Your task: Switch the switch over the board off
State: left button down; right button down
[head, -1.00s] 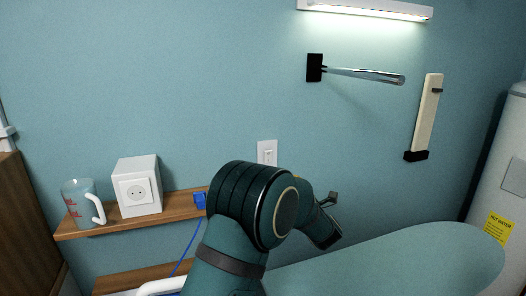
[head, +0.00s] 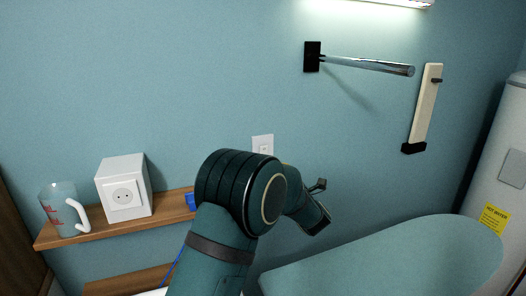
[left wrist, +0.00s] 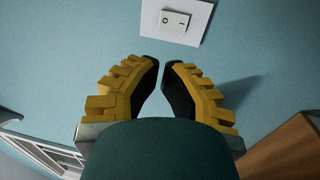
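The switch is a white rocker on a white plate (head: 263,144) on the teal wall, above the ironing board (head: 385,258). In the left wrist view the plate (left wrist: 170,30) is at the top, with the rocker (left wrist: 175,19) marked with a circle and a line. My left gripper (left wrist: 161,62) points at the wall just short of the plate's lower edge in that view. Its two yellow-and-black fingers are parted by a small gap with nothing between them. In the head view my arm hides the plate's lower part. My right gripper is not in view.
A wooden shelf (head: 165,214) at left holds a measuring jug (head: 60,208) and a white socket cube (head: 124,188). A metal rod (head: 365,65) juts from the wall above. A white water heater (head: 505,165) stands at right.

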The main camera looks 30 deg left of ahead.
aim_at(261, 148)
pick_arm(q)
jog(key=p+x, duration=0.2)
jog(key=x, duration=1.1)
jog(key=shift+w+a, duration=0.25)
jog(key=shift+a, duration=0.1)
